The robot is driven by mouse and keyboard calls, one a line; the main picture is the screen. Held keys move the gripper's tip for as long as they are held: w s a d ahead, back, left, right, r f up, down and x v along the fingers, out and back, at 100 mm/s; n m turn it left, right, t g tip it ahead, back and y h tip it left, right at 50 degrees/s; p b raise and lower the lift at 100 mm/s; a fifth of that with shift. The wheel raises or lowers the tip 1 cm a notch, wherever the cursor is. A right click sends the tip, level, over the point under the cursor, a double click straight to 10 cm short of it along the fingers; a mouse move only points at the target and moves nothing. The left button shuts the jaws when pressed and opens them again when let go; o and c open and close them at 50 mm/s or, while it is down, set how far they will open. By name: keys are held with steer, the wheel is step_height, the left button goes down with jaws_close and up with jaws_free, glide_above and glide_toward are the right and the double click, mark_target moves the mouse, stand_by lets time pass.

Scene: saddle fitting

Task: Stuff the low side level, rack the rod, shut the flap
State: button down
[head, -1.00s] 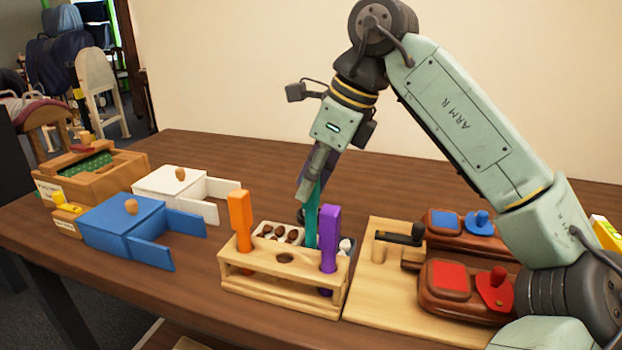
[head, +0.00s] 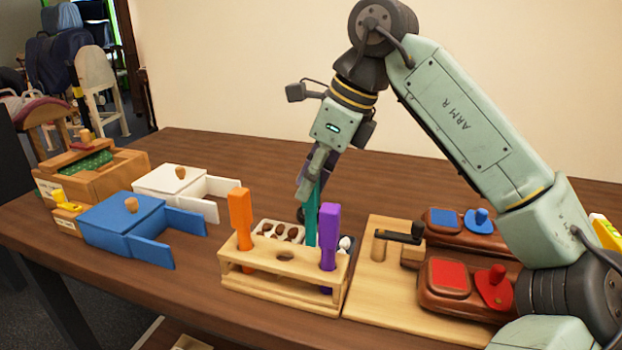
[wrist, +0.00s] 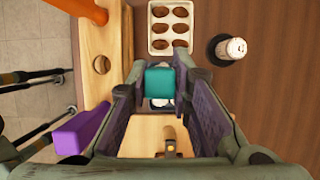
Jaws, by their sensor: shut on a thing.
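My gripper (wrist: 160,85) is shut on a teal rod (head: 311,218), its jaws on both sides of the teal end (wrist: 159,82) in the wrist view. It holds the rod upright behind the wooden rack (head: 270,290); the lower end is hidden. An orange rod (head: 240,220) and a purple rod (head: 328,235) stand in the rack, with an empty hole between them. On the right are two brown panels, one with a red pad (head: 447,279) and red flap (head: 494,292), one with a blue pad (head: 445,220) and blue flap (head: 480,226). Whether either flap is shut, I cannot tell.
A white tray (wrist: 170,28) of brown lumps lies behind the rack. A white-topped round item (wrist: 232,48) stands nearby. A blue box (head: 120,225) and a white box (head: 175,185) with side panels swung out, and a wooden box (head: 110,180), stand left.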

step_height(320, 180, up, 7)
steer(key=p, duration=0.6)
stand_by(0.5)
stand_by(0.5)
